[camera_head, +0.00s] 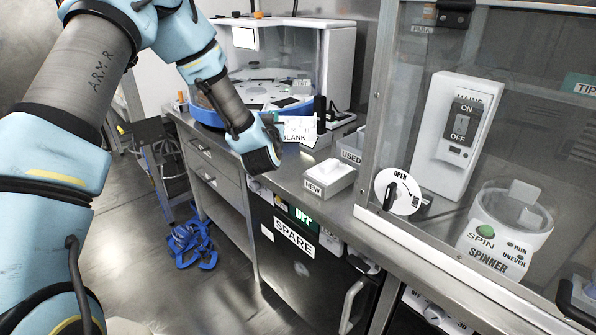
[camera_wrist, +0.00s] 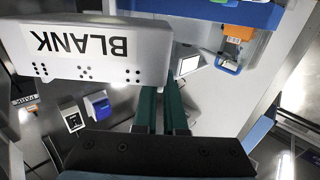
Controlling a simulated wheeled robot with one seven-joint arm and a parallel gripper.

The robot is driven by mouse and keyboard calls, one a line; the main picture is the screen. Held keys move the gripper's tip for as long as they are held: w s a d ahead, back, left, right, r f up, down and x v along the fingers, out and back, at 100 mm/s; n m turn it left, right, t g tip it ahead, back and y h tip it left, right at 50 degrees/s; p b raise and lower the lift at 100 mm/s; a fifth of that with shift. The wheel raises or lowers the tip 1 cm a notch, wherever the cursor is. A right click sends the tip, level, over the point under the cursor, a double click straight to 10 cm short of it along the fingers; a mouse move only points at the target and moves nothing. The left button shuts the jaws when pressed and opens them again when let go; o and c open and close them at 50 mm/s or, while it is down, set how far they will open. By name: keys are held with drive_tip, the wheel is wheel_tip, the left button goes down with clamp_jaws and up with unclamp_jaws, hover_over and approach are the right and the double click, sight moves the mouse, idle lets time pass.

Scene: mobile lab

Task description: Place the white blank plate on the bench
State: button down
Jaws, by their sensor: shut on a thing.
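The white blank plate (camera_head: 297,129), labelled BLANK, is held up at the end of my arm, over the steel bench (camera_head: 284,178) in the head view.
A white block labelled NEW (camera_head: 329,178) sits on the bench to the right, near a box labelled USED (camera_head: 351,150). A round machine with a blue rim (camera_head: 209,115) stands behind. A glass-fronted cabinet (camera_head: 470,110) encloses the right side. Bare bench shows left of the NEW block.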

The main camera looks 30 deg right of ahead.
drive_tip(key=shift+f+p, duration=1)
drive_tip(key=shift+f, duration=3.8)
drive_tip(key=shift+f, duration=0.2)
drive_tip(key=c, duration=1)
unclamp_jaws()
drive_tip(key=shift+r, duration=0.15)
